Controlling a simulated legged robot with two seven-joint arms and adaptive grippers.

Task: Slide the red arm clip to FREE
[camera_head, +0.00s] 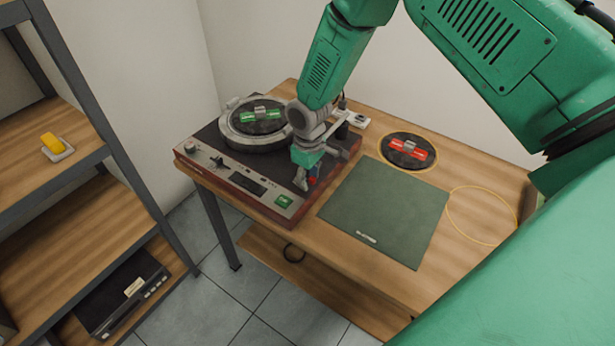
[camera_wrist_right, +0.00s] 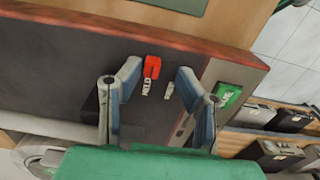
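The red arm clip (camera_wrist_right: 152,67) sits on the dark deck of the turntable (camera_head: 232,182), close to its right edge. A small pale label (camera_wrist_right: 146,88) that seems to read HOLD lies right beside the clip; a second pale label (camera_wrist_right: 168,90) lies to its right, too small to read. My right gripper (camera_wrist_right: 158,78) is open, its two fingers apart on either side of the clip, with nothing between them in grip. In the head view this gripper (camera_head: 304,180) hangs over the deck's front right and partly hides the red clip (camera_head: 313,181). My left gripper is not in view.
The platter (camera_head: 258,118) carries a dark disc with a green piece. A green button (camera_head: 284,201) is near the deck's front corner. A green mat (camera_head: 385,210) and a disc with a red piece (camera_head: 408,151) lie right of the deck. A shelf (camera_head: 75,190) stands left.

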